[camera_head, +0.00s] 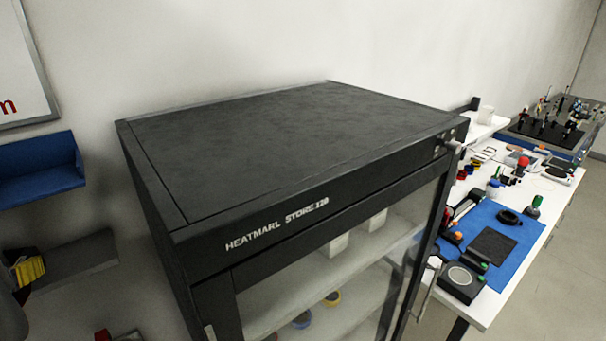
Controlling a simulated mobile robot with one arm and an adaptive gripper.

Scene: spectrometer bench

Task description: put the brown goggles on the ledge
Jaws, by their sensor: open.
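I cannot make out any brown goggles in the head view. Several places look like ledges, and I cannot tell which one the task means. A blue wall shelf (40,172) is at the left and its visible top looks empty. A dark grey ledge (85,258) sits below it, with a yellow item (30,270) at its left end. A small white shelf (482,127) at the back right holds a white cup-like object (486,114). My gripper is not in view.
A tall black cabinet (290,150) marked HEATMARL STORE fills the middle, its top bare. Round containers show behind its glass front. A white bench at right carries a blue mat (520,252), a black device (460,281) and several small tools.

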